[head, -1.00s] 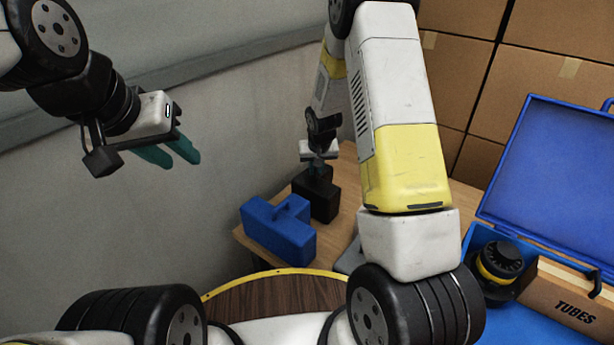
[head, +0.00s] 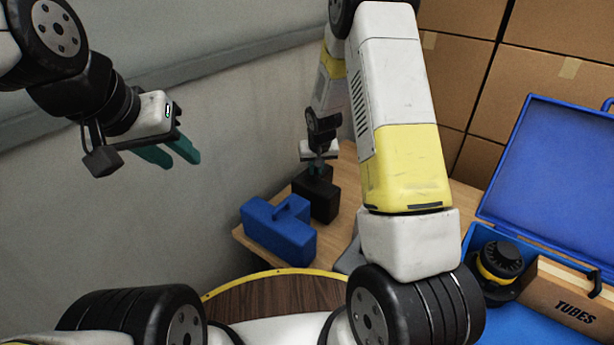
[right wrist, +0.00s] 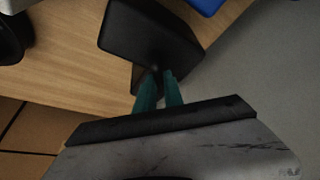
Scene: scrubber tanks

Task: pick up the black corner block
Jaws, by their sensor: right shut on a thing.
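The black corner block (head: 318,200) sits on the wooden table behind the blue block. In the right wrist view the black block (right wrist: 150,45) lies just beyond the fingertips. My right gripper (head: 318,170) reaches down onto the block's upper part, and its teal fingers (right wrist: 158,88) are shut on that part. Whether the block is clear of the table cannot be told. My left gripper (head: 178,156) hangs in the air at the left, empty, with its two teal fingers apart.
A blue block (head: 278,230) stands at the table's left edge, close to the black block. An open blue case (head: 545,185) at the right holds a black-and-yellow round part (head: 498,263) and a box marked TUBES (head: 565,300). A grey wall (head: 240,120) rises behind the table.

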